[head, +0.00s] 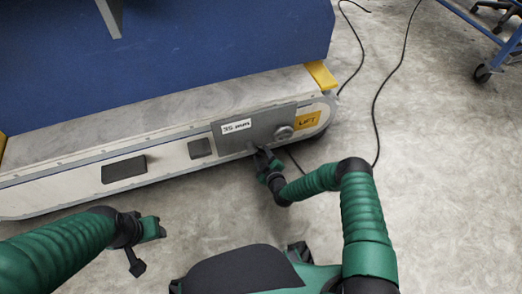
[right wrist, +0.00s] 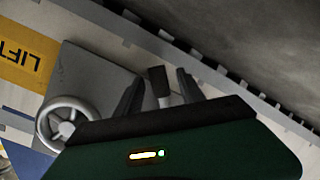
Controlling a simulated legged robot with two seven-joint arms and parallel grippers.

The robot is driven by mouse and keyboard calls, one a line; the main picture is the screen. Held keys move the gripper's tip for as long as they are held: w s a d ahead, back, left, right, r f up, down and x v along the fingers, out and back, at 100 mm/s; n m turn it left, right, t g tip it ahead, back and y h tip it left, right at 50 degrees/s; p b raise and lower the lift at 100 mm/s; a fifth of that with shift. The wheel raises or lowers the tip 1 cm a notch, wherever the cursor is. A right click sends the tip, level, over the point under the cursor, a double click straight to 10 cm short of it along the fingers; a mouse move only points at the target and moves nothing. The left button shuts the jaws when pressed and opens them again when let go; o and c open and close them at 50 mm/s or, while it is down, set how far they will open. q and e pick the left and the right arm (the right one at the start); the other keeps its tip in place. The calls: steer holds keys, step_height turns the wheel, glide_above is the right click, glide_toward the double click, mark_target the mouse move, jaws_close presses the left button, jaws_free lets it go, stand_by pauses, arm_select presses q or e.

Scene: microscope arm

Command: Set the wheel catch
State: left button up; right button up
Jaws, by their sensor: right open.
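A small spoked handwheel (head: 284,132) sits on a grey plate (head: 258,132) on the side of the long machine base. In the right wrist view the handwheel (right wrist: 67,122) is at the left, beside the plate (right wrist: 98,75). A dark block on a pale stem, which looks like the catch (right wrist: 158,82), shows between my right gripper's two fingers (right wrist: 160,92). The fingers are open, with gaps on both sides of it. In the head view my right gripper (head: 264,157) is at the plate's lower edge, hiding the catch. My left gripper (head: 142,240) hangs away at lower left; its jaws are unclear.
A yellow LIFT label (head: 307,120) is right of the handwheel, and a "35 mm" label (head: 236,126) is on the plate. Black cables (head: 376,100) lie on the floor at right. A blue wheeled frame (head: 483,72) stands far right. The floor at right is mostly clear.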

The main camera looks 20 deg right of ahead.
steer(key=shift+r, duration=0.1)
steer(key=c, duration=1)
jaws_close()
steer(key=shift+s+a, duration=0.1)
